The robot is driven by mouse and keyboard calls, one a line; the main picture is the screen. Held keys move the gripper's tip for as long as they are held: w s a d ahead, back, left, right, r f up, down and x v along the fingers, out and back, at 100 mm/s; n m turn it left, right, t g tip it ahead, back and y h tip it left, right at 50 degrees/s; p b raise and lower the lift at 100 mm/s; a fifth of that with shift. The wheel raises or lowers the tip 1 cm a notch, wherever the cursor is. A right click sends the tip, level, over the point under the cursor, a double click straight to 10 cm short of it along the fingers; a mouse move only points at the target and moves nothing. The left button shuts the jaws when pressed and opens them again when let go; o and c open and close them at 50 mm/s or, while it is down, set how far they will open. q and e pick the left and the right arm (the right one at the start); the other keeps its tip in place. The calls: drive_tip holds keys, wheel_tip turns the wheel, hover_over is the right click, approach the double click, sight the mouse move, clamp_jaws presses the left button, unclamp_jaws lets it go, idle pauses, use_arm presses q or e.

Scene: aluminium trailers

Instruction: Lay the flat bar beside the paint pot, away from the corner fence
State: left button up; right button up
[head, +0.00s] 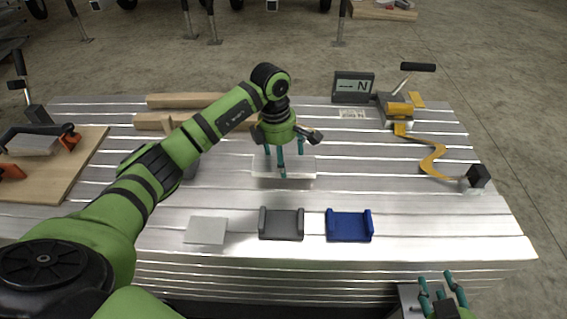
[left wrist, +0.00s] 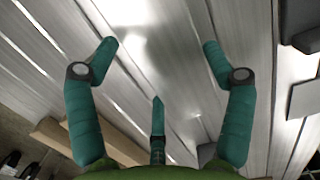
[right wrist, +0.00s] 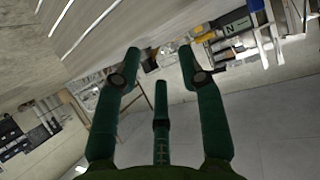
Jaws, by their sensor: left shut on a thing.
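My left gripper (head: 283,160) is over the middle of the slatted metal bed, fingers pointing down, shut on the flat bar (head: 301,168), a pale metal piece that blends with the slats. In the left wrist view the gripper (left wrist: 160,60) shows its fingers spread wide, and the bar is hard to tell from the slats. I cannot make out a paint pot or a corner fence for certain; a grey thing (head: 190,171) is mostly hidden behind my left arm. My right gripper (head: 440,288) is open and empty by the front right edge; the right wrist view shows its spread fingers (right wrist: 160,60).
A grey cradle (head: 281,225), a blue cradle (head: 349,227) and a pale square plate (head: 206,230) lie along the front. Wooden blocks (head: 185,101) lie at the back.

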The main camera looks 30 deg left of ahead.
use_arm(q)
drive_tip(key=shift+f, duration=1.05)
use_arm(e)
drive_tip(key=shift+w+a+r+t+y, duration=0.1)
drive_tip(key=shift+w+a+r+t, duration=0.2)
drive_tip(key=shift+r, duration=0.25)
drive_tip(key=shift+w+a+r+t+y, duration=0.1)
drive_tip(key=shift+w+a+r+t, duration=0.1)
drive_tip(key=shift+r+t, duration=0.25)
drive_tip(key=shift+w+a+r+t+y, duration=0.15)
drive_tip(key=shift+w+r+t, duration=0.1)
drive_tip(key=shift+r, duration=0.4)
use_arm(q)
drive_tip(key=shift+f, duration=0.15)
use_arm(e)
drive_tip(key=shift+w+a+r, duration=0.1)
drive_tip(key=shift+a+r, duration=0.05)
drive_tip(key=shift+r, duration=0.15)
use_arm(q)
drive_tip(key=o, duration=1.6)
drive_tip(key=shift+c, duration=0.2)
